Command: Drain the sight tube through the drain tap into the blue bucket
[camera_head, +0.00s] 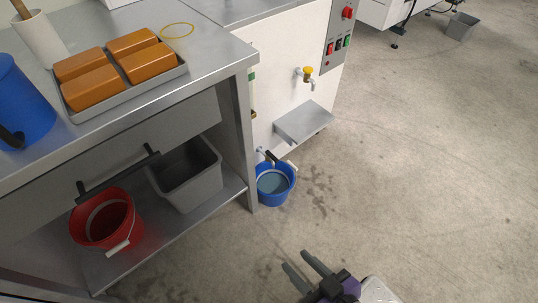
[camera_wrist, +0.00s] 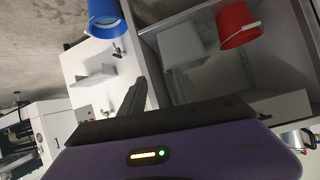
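The blue bucket (camera_head: 275,197) stands on the floor against the white machine, near the worktable leg; a grey-blue surface shows inside it. A small tap with a dark handle (camera_head: 270,156), seemingly the drain tap, sits low on the machine just above the bucket's rim. The sight tube (camera_head: 252,97) is a thin upright strip on the machine's side, mostly hidden by the table corner, so its level cannot be read. My gripper (camera_head: 296,260) is over the floor in front of the bucket, apart from it, fingers spread and empty. The wrist view also shows the blue bucket (camera_wrist: 103,20).
A yellow-handled tap (camera_head: 308,72) sits higher on the machine above a grey ledge (camera_head: 305,122). The worktable's lower shelf holds a red bucket (camera_head: 108,222) and a grey bin (camera_head: 187,178). A black drawer handle (camera_head: 118,175) sticks out.

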